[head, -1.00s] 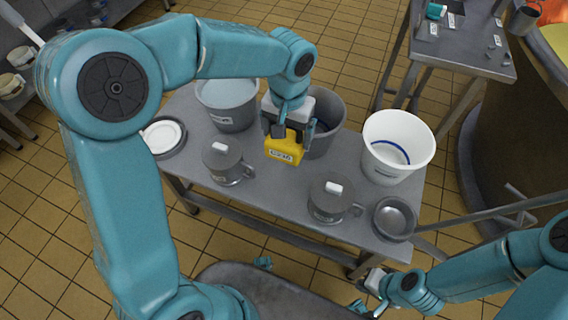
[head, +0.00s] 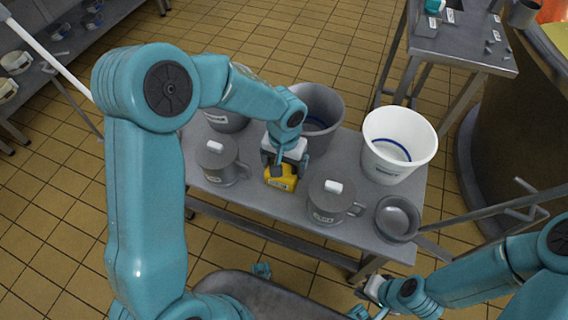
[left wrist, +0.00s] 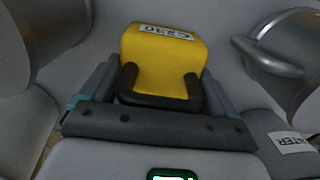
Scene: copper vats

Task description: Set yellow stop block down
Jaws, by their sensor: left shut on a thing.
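The yellow stop block (head: 281,178) is at the middle of the grey metal table (head: 262,200), between two lidded grey mugs. My left gripper (head: 284,165) is shut on it from above. In the left wrist view the yellow block (left wrist: 163,60), with a printed label, sits between the two dark fingers (left wrist: 160,85). The block is at or very close to the table top; I cannot tell whether it touches. My right gripper (head: 372,292) is low at the right, off the table's front edge; its jaws are too small to read.
Lidded mugs (head: 222,165) and (head: 330,203) stand left and right of the block. Behind are a grey bucket (head: 318,105) and a white bucket (head: 398,145). A small grey bowl (head: 397,219) sits at the table's right end. Another table (head: 460,50) stands at the back right.

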